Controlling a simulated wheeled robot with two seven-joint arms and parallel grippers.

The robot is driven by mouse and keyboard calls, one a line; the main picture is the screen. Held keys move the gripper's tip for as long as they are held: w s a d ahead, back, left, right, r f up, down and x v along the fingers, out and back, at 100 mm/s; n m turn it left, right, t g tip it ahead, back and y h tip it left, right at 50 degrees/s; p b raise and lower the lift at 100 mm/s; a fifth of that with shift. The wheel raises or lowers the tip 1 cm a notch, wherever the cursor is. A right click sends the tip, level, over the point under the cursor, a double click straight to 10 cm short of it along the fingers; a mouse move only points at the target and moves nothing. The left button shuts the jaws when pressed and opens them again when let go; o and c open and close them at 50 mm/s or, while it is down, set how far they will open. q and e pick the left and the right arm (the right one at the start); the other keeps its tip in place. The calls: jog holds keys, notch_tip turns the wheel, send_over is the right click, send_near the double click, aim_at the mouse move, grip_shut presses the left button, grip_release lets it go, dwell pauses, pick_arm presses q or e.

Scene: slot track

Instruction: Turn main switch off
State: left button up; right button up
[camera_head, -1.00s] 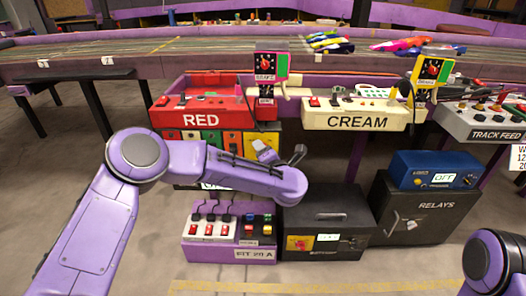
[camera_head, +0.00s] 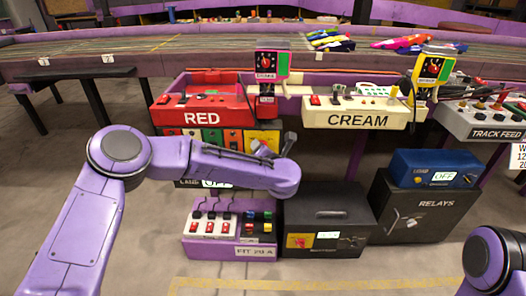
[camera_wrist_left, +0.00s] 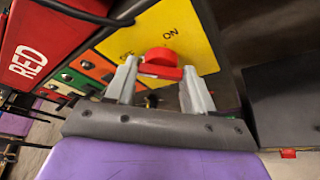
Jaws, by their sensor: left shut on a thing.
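The main switch is a red rotary knob (camera_wrist_left: 160,62) on a yellow plate (camera_wrist_left: 190,30) in the left wrist view. "ON" is printed at the plate's upper right, and a partly hidden word ending in "FF" is at the left. My left gripper (camera_wrist_left: 158,78) is shut on the knob, one pale finger on each side. In the head view the yellow plate (camera_head: 260,137) is mostly hidden behind my left gripper (camera_head: 276,146), under the red console's right end. Which mark the knob points at is unclear. My right gripper is out of view.
The red console (camera_head: 200,117) and cream console (camera_head: 355,118) stand above. A purple switch box (camera_head: 190,250), a black box (camera_head: 330,205), a relays cabinet (camera_head: 425,220) and a blue box (camera_head: 440,165) reading OFF stand around. The floor in front is clear.

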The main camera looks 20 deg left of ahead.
pick_arm(q)
jog(key=o, duration=1)
jog(key=shift+o, duration=0.2)
jog(key=p+v, duration=0.2)
jog(key=v, duration=0.8)
jog(key=shift+s+d, duration=0.2)
jog(key=shift+s, duration=0.05)
